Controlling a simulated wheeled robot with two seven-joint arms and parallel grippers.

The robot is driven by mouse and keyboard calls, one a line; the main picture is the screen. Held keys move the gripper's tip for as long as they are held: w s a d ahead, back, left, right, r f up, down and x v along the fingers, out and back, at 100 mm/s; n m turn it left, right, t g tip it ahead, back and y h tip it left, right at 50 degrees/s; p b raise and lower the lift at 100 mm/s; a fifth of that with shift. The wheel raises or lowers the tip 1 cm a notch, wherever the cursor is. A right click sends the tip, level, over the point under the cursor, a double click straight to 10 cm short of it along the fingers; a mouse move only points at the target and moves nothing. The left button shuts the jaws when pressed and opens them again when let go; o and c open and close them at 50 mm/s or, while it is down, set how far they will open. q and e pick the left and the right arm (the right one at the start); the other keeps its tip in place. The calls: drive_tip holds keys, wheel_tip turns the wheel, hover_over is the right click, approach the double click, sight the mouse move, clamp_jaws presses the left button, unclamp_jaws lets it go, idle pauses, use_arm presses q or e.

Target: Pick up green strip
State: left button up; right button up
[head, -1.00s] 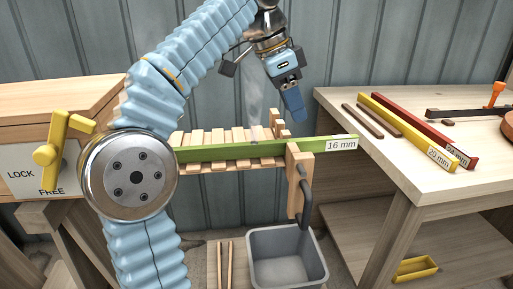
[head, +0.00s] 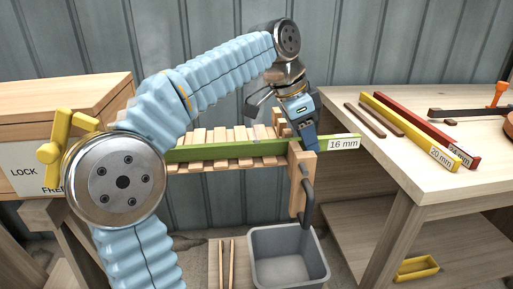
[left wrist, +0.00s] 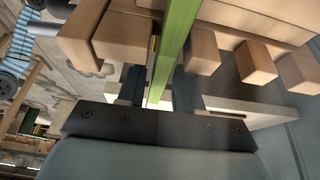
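The green strip (head: 230,149) lies lengthwise along a row of wooden slats, its right end labelled "16 mm". My left gripper (head: 309,138) has its fingers at the strip near its right end, just left of the label. In the left wrist view the green strip (left wrist: 171,55) runs between the two fingers of my left gripper (left wrist: 158,88), with visible gaps beside it, so the gripper is open around it. My left arm hides the strip's left end. My right gripper is not in view.
A wooden end block (head: 301,175) with a dark handle stands right by the gripper. The right bench (head: 415,105) holds a yellow strip (head: 405,130), a red strip (head: 427,132) and brown sticks. A grey bin (head: 287,256) stands below. A yellow lever (head: 58,145) is at left.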

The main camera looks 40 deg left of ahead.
use_arm(q)
clamp_jaws()
